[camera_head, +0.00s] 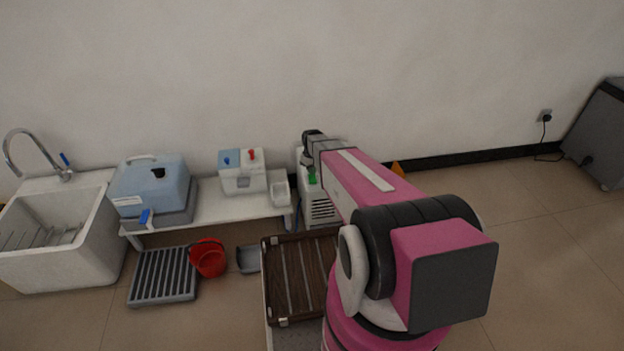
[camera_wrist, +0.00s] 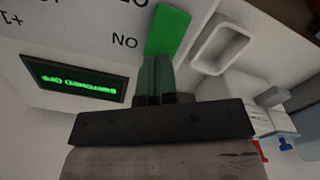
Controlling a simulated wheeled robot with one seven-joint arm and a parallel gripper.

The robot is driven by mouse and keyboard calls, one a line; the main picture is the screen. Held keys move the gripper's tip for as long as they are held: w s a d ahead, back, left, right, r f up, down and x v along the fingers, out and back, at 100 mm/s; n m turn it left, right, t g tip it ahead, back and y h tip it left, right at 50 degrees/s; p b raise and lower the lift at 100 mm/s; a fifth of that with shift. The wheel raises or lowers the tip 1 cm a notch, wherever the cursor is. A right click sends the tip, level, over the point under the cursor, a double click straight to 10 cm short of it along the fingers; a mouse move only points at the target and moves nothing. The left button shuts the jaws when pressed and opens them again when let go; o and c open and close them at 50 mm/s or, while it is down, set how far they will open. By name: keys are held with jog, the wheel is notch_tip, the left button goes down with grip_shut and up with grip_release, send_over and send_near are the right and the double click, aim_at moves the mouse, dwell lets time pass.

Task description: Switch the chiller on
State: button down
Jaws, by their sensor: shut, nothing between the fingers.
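The chiller (camera_head: 320,208) is a white box with a slatted vent, standing at the right end of the low bench, partly behind my arm. A green switch (camera_wrist: 168,28) shows on it in the wrist view, beside an upside-down ON label. Its dark display (camera_wrist: 75,78) has green upside-down lettering that appears to read SWITCHED OFF. My gripper (camera_wrist: 158,60) is shut and empty. Its fingertips overlap the near end of the green switch in the wrist view; I cannot tell whether they touch it. In the head view my gripper (camera_head: 309,150) is above the chiller.
A white dispenser (camera_head: 242,172) with blue and red taps and a blue-lidded box (camera_head: 152,190) stand on the bench (camera_head: 215,205). A dark slatted rack (camera_head: 290,285) is in front of the chiller. A red bucket (camera_head: 208,258) is on the floor.

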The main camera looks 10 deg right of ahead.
jog(key=shift+f, duration=0.9)
dwell(0.5)
jog(key=shift+r, duration=3.5)
jog(key=s+r+m, duration=0.3)
jog(key=s+r, duration=0.3)
jog(key=s, duration=0.5)
jog(key=s+r+m, duration=0.3)
jog(key=s+r, duration=0.4)
jog(key=s, duration=0.4)
jog(key=shift+s+r, duration=0.15)
jog(key=shift+r, duration=0.1)
